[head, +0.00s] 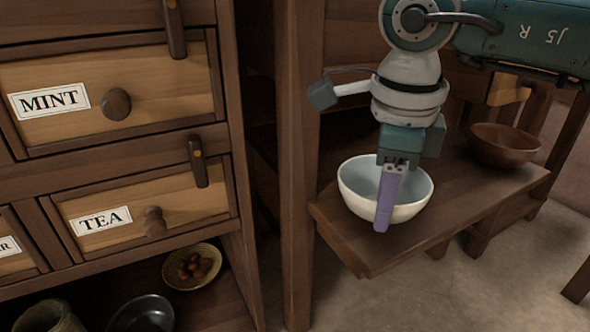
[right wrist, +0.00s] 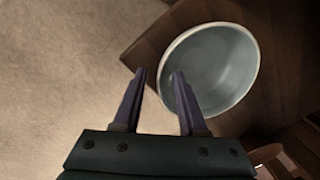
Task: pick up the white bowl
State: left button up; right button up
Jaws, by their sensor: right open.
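The white bowl (head: 415,188), grey-blue inside, stands upright and empty on the brown wooden shelf (head: 455,212), near its front left corner. My right gripper (head: 384,226) is open and empty, with its purple fingers pointing down in front of the bowl in the head view and hiding part of it. In the right wrist view the bowl (right wrist: 228,68) is at upper right. There one finger of the gripper (right wrist: 158,74) overlaps the bowl and the other lies outside its rim. I cannot tell whether either finger touches it. My left gripper is not in view.
A brown bowl (head: 503,144) stands farther back on the shelf. A wooden post (head: 299,190) rises left of the white bowl. The drawer cabinet (head: 232,120) stands at left, with a bowl of brown round things (head: 211,252) and a dark bowl (head: 142,314) below.

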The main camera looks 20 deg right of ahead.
jog(key=shift+r, duration=0.1)
grip_shut()
dwell(1.2)
